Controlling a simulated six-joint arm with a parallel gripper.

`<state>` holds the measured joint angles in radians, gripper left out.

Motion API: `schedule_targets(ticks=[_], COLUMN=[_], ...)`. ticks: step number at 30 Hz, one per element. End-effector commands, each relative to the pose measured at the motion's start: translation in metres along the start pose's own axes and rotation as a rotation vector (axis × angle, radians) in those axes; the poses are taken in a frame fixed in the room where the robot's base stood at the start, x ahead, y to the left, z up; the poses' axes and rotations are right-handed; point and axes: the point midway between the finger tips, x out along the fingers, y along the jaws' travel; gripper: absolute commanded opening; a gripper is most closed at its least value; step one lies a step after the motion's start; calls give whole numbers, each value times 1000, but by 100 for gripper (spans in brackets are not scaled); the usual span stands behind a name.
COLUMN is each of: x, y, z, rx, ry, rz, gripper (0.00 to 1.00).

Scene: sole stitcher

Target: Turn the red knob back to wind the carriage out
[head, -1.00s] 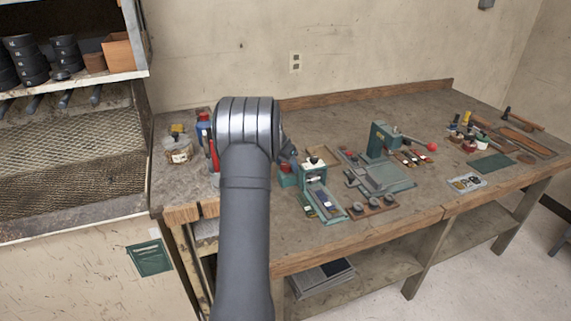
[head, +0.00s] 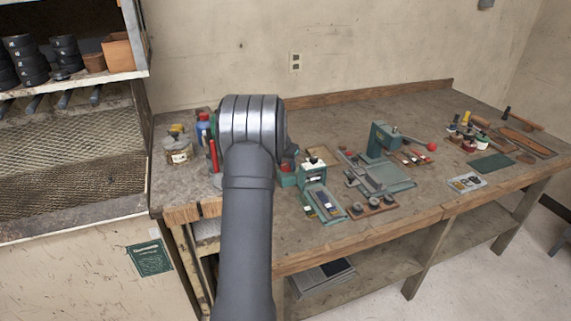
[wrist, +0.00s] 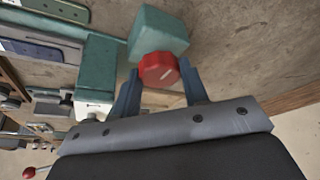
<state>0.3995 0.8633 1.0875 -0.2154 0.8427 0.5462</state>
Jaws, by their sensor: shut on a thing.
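The red knob (wrist: 158,70) sits on a teal block (wrist: 158,30) in the wrist view. My gripper (wrist: 158,88) has its two blue-grey fingers on either side of the knob and is shut on it. In the head view the knob shows small (head: 287,165) on the green stitcher (head: 313,174), just right of my arm. My gripper is hidden behind my arm there. The carriage cannot be told apart clearly from the rest of the stitcher.
A second green machine (head: 383,138) with a red-ended lever stands to the right. A wooden strip with dark round pieces (head: 371,208) lies near the bench front. Jars and bottles (head: 178,148) stand left of my arm. Bare bench top (head: 300,238) lies in front.

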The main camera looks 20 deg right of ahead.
Motion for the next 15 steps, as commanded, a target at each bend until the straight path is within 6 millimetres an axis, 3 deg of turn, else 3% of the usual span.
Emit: schedule_targets(ticks=[14, 15], x=[0, 0], y=[0, 0], z=[1, 1], rx=[-58, -57], ry=[-1, -1], rz=[-23, -23], gripper=[18, 46])
